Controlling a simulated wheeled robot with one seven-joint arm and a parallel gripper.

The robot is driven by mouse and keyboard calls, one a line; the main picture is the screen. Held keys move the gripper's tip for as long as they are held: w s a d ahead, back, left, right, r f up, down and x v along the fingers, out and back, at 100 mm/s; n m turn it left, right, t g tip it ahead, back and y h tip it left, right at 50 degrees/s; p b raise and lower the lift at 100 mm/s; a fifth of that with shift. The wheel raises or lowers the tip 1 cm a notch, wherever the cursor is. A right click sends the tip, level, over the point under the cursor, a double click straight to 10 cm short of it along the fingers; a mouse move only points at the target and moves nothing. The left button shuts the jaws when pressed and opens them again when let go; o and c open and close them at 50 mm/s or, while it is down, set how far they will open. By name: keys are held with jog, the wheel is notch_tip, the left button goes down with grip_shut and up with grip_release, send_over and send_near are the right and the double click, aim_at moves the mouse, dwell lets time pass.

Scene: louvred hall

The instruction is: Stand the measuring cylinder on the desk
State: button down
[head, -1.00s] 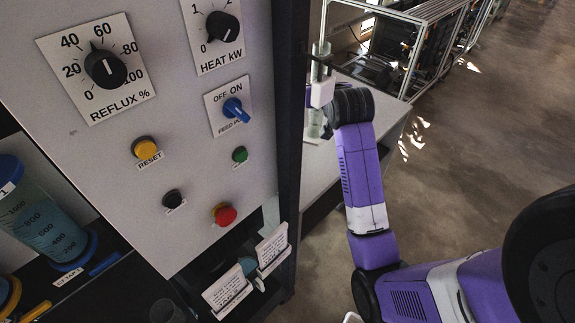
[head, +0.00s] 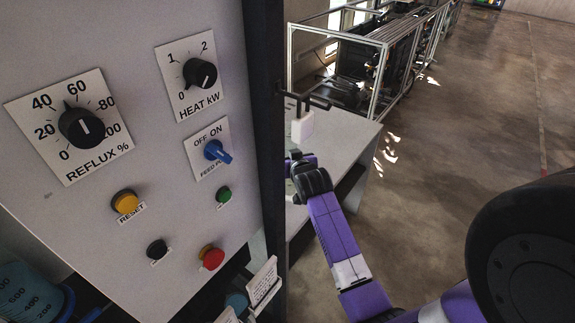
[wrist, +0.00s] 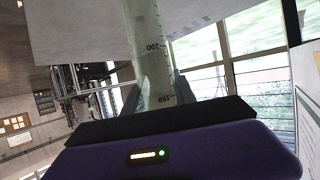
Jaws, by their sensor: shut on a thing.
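The measuring cylinder (wrist: 152,48) is clear, with dark graduations reading 100 and 150. In the wrist view it runs from between my fingers to the top edge, where its end is cut off. My gripper (wrist: 158,92) is shut on it near the 150 mark. In the head view my gripper (head: 299,160) is beside the dark panel post, which hides part of it; I cannot make out the cylinder there. The pale desk (head: 343,140) lies behind and around my gripper. I cannot tell whether the cylinder touches it.
A control panel (head: 110,235) with knobs and buttons fills the left, ending at a dark post (head: 271,150) close to my gripper. A white block (head: 302,127) with a dark bar shows above my gripper. Open floor (head: 450,150) lies right; a metal-framed rack (head: 370,60) stands behind.

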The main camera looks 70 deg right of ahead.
jog(key=shift+f, duration=2.1)
jog(key=shift+f, duration=0.15)
jog(key=c, duration=1)
grip_release()
jog(key=v, duration=1.2)
jog(key=shift+r+b, duration=0.25)
jog(key=shift+b, duration=0.15)
